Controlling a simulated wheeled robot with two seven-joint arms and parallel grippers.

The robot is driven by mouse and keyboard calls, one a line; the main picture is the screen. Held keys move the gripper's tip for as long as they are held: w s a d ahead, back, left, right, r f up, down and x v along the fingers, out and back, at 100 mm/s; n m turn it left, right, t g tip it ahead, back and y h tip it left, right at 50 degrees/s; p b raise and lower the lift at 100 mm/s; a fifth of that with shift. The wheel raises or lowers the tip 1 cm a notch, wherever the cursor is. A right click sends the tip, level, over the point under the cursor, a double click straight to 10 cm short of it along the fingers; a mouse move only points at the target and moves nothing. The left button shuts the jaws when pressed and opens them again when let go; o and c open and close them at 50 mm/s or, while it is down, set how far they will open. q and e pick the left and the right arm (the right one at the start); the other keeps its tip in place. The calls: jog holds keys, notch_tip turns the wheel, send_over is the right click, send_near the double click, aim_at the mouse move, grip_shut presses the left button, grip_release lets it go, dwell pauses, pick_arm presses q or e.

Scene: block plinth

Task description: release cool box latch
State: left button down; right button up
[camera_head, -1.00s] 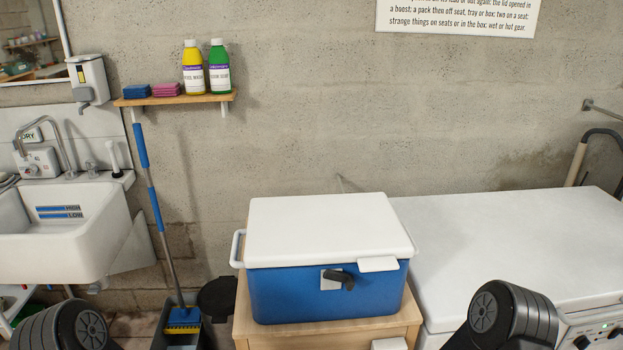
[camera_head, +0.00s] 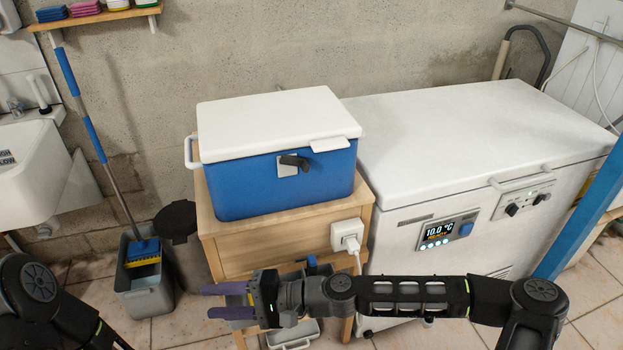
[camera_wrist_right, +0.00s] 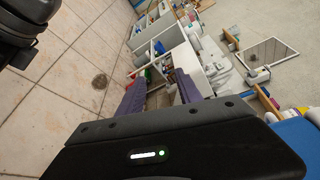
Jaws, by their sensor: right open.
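The blue cool box (camera_head: 275,189) with its white lid (camera_head: 275,122) stands on a wooden plinth (camera_head: 207,220) in the head view, and the lid is down. Its latch (camera_head: 292,163) is a black handle on a pale plate on the front face, pointing right and lying roughly level. My right gripper (camera_head: 210,301) is open and empty, below and in front of the box, its purple fingers pointing left. It is well apart from the latch. In the right wrist view the open fingers (camera_wrist_right: 160,90) show nothing between them. My left gripper is out of view; only part of its arm shows at bottom left.
A white chest freezer (camera_head: 450,140) stands right of the plinth. A socket with a plug (camera_head: 347,236) is on the plinth's front. A grey bucket (camera_head: 145,295) with a mop and a sink (camera_head: 30,185) are on the left. A blue post (camera_head: 590,215) rises at right.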

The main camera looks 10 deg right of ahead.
jog(key=w+d+r+m+t+y, duration=0.1)
jog(key=w+d+r+m+t, duration=0.1)
jog(key=w+d+r+t, duration=0.45)
jog(key=m+t+h+b, duration=0.2)
jog(key=m+t, duration=0.1)
jog(key=t, duration=0.1)
send_near(309, 169)
jog(key=w, duration=0.1)
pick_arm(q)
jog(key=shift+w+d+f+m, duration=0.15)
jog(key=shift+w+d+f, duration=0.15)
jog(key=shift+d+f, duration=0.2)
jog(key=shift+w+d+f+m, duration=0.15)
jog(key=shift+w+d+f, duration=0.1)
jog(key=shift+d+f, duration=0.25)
pick_arm(e)
jog(key=shift+w+a, duration=0.15)
jog(key=shift+a, duration=0.15)
jog(key=shift+a, duration=0.1)
jog(key=p+x, duration=0.1)
jog(key=x, duration=0.6)
jog(key=shift+w+a, duration=0.25)
jog(key=shift+a, duration=0.05)
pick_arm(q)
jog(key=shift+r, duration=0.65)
pick_arm(e)
jog(key=shift+c, duration=0.5)
grip_shut()
